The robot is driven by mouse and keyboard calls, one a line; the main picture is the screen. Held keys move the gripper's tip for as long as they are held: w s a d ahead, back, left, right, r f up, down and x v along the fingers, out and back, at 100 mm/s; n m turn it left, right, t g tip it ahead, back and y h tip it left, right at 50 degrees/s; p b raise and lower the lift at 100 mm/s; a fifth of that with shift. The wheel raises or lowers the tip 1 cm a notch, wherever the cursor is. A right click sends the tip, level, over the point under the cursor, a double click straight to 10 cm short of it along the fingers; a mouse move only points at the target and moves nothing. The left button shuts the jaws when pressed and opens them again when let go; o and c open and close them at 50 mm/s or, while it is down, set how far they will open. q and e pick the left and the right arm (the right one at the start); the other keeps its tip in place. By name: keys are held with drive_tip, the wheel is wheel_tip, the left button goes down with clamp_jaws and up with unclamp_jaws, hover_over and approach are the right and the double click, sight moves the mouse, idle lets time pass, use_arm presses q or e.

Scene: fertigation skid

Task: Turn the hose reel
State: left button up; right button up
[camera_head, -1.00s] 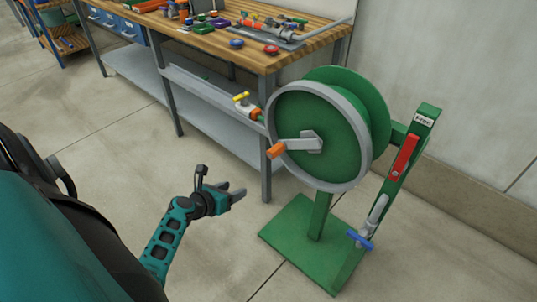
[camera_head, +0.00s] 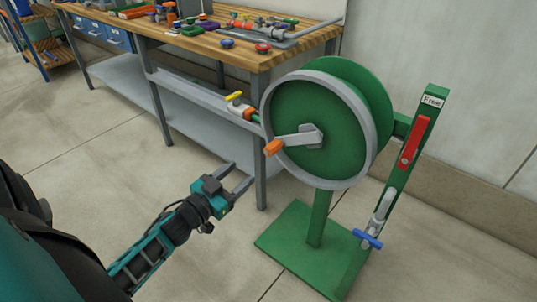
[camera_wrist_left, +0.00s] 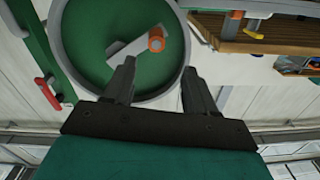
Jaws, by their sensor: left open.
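The green hose reel (camera_head: 345,125) with a grey rim stands on a green post and base plate. Its grey crank arm points left and ends in an orange handle (camera_head: 273,147). In the left wrist view the orange handle (camera_wrist_left: 156,42) shows beyond the fingers, between their lines and nearer the left finger. My left gripper (camera_head: 240,178) is open and empty, below and left of the handle, apart from it. On the post right of the reel are a red lever (camera_head: 408,143), a label reading "Free" (camera_head: 432,101) and a blue-handled valve (camera_head: 368,238). My right gripper is not seen.
A wooden-topped workbench (camera_head: 190,45) with fittings and tools stands behind and left of the reel. A yellow-handled valve (camera_head: 236,99) sits on a hose or pipe at the reel's left. The floor (camera_head: 100,165) in front is clear.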

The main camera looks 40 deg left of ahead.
sight(267, 154)
use_arm(q)
drive_tip(key=shift+m, duration=0.3)
drive_tip(key=w, duration=0.4)
drive_tip(key=w+d+b, duration=0.1)
drive_tip(key=w, duration=0.3)
drive_tip(key=w+b, duration=0.1)
drive_tip(key=w, duration=0.4)
drive_tip(key=shift+d, duration=0.15)
drive_tip(key=shift+s, duration=0.1)
drive_tip(key=shift+c, duration=0.2)
clamp_jaws()
drive_tip(key=shift+f, duration=0.1)
